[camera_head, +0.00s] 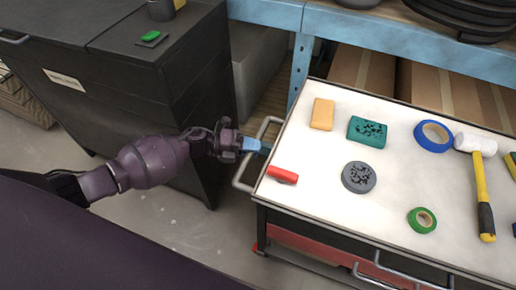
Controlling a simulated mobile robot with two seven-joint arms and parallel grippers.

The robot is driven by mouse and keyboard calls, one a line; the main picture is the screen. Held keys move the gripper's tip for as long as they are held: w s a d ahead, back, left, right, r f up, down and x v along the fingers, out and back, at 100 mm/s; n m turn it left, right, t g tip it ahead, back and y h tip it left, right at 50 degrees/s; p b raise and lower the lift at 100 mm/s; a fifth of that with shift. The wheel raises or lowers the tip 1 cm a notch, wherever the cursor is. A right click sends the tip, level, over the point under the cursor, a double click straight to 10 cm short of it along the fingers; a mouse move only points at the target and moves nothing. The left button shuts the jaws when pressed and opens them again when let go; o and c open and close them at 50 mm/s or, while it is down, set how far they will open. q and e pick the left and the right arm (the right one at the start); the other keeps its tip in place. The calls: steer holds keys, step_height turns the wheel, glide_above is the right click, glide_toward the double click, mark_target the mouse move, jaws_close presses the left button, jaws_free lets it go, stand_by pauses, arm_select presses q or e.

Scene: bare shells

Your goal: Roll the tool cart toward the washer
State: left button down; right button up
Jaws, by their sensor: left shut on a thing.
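The tool cart (325,166) stands at the right, with a white top, a dark body and a red lower part. Its metal handle (238,184) sticks out from its left side. My left gripper (262,147) has blue fingers and is shut on this handle near its far end. The exact finger contact is small in the view. A dark box-shaped unit (115,110) with a pale label stands at the left, behind my left arm, and looks like the washer. A floor gap lies between it and the cart. My right gripper is not in view.
On the cart top lie a yellow block (322,114), a green sponge-like block (367,131), blue tape (433,136), green tape (422,220), a red piece (282,175), a grey disc (358,177) and a mallet (482,190). A blue shelf frame (400,40) with cardboard boxes stands behind.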

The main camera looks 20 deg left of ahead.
arm_select(q)
steer(key=a, duration=0.7)
steer(key=shift+f+b, duration=0.15)
steer(key=shift+b, duration=0.3)
steer(key=c, duration=1.4)
jaws_free()
steer(key=shift+w, duration=0.1)
steer(key=o, duration=0.4)
steer(key=shift+a, duration=0.15)
